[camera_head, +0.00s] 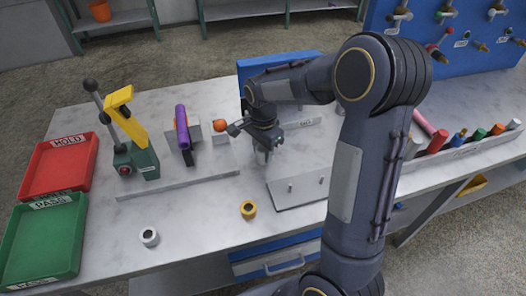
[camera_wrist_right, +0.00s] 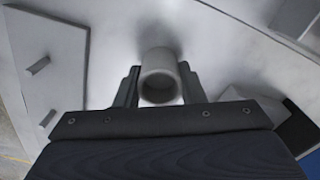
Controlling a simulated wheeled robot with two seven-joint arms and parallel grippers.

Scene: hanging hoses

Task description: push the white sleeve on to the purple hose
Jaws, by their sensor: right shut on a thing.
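The purple hose (camera_head: 182,128) stands on the table left of my right gripper, beside a grey block. My right gripper (camera_head: 266,152) is over the table near the pegged grey plate, to the right of the hose and apart from it. In the right wrist view, the gripper (camera_wrist_right: 158,88) is shut on a white sleeve (camera_wrist_right: 159,66), its round open end facing the camera. The sleeve is hard to make out in the head view. Another white ring (camera_head: 149,237) lies on the table at the front left. My left gripper is not in view.
A yellow ring (camera_head: 248,210) lies at the front.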

